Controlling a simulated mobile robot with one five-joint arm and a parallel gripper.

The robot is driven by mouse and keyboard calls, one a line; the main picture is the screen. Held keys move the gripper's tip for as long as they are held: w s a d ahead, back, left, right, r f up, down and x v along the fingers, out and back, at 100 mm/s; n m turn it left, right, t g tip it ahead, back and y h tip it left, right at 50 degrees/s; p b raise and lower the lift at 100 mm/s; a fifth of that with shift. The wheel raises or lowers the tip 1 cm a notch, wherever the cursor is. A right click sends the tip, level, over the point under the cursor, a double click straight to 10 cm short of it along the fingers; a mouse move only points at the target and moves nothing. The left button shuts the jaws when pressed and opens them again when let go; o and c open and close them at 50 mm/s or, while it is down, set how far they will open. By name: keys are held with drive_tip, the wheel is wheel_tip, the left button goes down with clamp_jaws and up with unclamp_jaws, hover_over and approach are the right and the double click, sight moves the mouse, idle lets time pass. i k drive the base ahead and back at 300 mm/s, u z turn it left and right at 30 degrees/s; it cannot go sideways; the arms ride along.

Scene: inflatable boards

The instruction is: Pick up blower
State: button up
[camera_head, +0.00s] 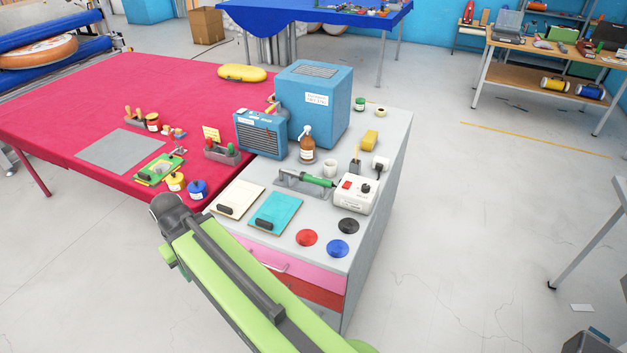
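No label in view reads clearly as blower. My green arm reaches up from the bottom edge, in front of the cabinet's left corner. My gripper cannot be made out.
A red table (60,110) with small tools adjoins on the left. Open floor (470,220) lies to the right.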

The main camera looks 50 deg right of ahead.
sight(302, 175)
drive_tip(key=i, duration=0.85)
drive_tip(key=u, duration=0.05)
